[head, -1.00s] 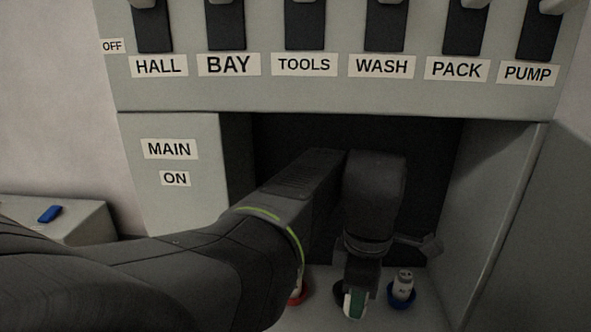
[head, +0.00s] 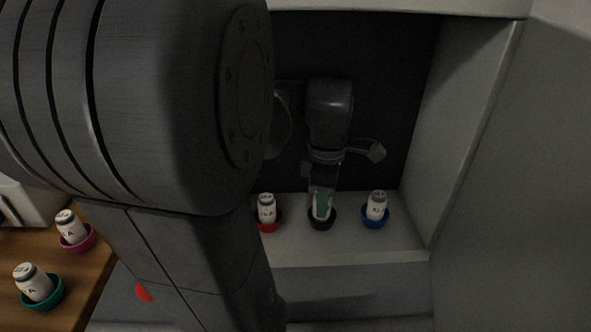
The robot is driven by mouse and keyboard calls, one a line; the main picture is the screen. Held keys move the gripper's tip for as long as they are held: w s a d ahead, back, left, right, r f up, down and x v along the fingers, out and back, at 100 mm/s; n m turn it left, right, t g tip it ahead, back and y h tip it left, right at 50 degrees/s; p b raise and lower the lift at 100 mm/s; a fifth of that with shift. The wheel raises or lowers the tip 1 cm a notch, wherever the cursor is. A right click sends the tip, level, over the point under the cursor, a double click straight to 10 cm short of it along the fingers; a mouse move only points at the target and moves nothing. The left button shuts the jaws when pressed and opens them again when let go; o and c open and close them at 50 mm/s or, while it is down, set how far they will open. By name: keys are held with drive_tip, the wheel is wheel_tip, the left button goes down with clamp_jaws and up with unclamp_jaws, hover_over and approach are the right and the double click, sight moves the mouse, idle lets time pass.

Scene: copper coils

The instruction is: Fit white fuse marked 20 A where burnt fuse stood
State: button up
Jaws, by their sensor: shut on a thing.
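My gripper (head: 322,194) points down in the recess, over the black socket (head: 321,225), the middle of three. It is shut on a white fuse (head: 321,214), which stands upright at or in that socket; I cannot tell whether it is fully seated. A green patch shows at my fingers, and I cannot tell if it is on a finger or the fuse. The held fuse's marking cannot be read. I see no fuse that I can tell is burnt.
White fuses stand in the red socket (head: 270,227) and the blue socket (head: 375,222) on either side. On a wooden table (head: 30,250) at left, white fuses stand in a pink cup (head: 80,240) and a teal cup (head: 43,297). The recess's right wall (head: 455,140) is close by.

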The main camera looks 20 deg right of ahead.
drive_tip(key=shift+w+f, duration=0.2)
drive_tip(key=shift+f, duration=0.05)
drive_tip(key=shift+f, duration=0.3)
drive_tip(key=o, duration=1)
drive_tip(key=shift+c, duration=0.2)
wheel_tip(320, 180, up, 8)
drive_tip(key=p, duration=0.2)
drive_tip(key=shift+r+p, duration=0.15)
drive_tip(key=shift+p, duration=0.2)
